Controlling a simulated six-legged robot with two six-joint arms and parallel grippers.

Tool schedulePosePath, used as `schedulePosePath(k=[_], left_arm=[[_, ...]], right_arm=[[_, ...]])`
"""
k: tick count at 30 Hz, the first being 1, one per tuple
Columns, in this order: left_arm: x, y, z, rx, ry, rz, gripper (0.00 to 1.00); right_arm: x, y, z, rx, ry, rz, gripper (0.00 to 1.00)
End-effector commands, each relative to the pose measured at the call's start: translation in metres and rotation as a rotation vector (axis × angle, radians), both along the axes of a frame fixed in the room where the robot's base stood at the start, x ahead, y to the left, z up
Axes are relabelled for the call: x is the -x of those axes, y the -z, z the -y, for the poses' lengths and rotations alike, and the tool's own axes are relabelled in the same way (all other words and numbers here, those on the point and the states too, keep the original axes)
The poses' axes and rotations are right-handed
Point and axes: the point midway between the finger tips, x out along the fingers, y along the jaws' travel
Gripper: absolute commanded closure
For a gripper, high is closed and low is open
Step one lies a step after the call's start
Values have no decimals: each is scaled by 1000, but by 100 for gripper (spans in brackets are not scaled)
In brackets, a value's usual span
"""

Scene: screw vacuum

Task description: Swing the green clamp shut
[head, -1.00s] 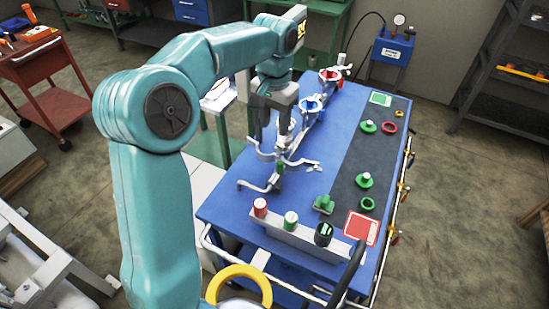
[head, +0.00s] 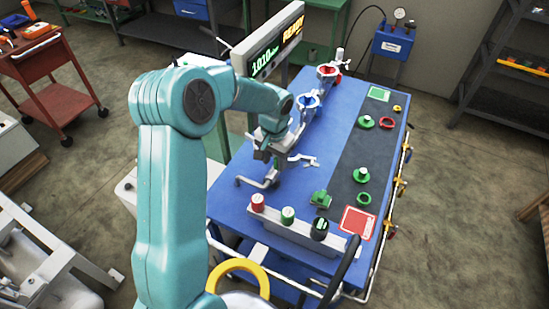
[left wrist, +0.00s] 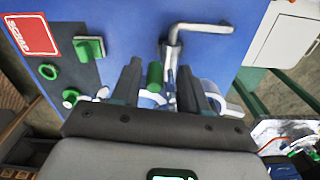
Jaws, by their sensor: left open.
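The green clamp handle (left wrist: 155,76) stands between the spread fingers of my left gripper (left wrist: 160,68) in the left wrist view. I cannot tell whether either finger touches it. In the head view, my left gripper (head: 266,153) is low over the blue bench, at the metal clamp hardware (head: 299,160). My right gripper is not in view.
The blue bench (head: 238,205) carries a blue funnel-like holder (head: 309,99), a red one (head: 327,73), a green block (head: 320,199) and a red scrap pad (head: 358,222). A button box (head: 290,229) lines the front. A display (head: 276,52) behind my arm reads READY.

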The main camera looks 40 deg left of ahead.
Motion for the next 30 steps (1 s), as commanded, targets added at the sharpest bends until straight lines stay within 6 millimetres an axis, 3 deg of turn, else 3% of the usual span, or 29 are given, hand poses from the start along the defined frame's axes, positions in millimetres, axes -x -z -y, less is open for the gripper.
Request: schedulePosePath(k=[3, 7, 8, 22, 30], left_arm=[[-1, 0, 1, 0, 1, 0, 56], [0, 0, 1, 1, 1, -1, 98], [0, 0, 1, 1, 1, -1, 100], [0, 0, 1, 0, -19, -3, 100], [-6, 2, 5, 1, -156, -2, 100]], right_arm=[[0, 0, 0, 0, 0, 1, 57], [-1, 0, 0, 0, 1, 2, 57], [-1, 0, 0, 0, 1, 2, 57], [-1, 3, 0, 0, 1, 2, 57], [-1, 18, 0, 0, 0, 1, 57]])
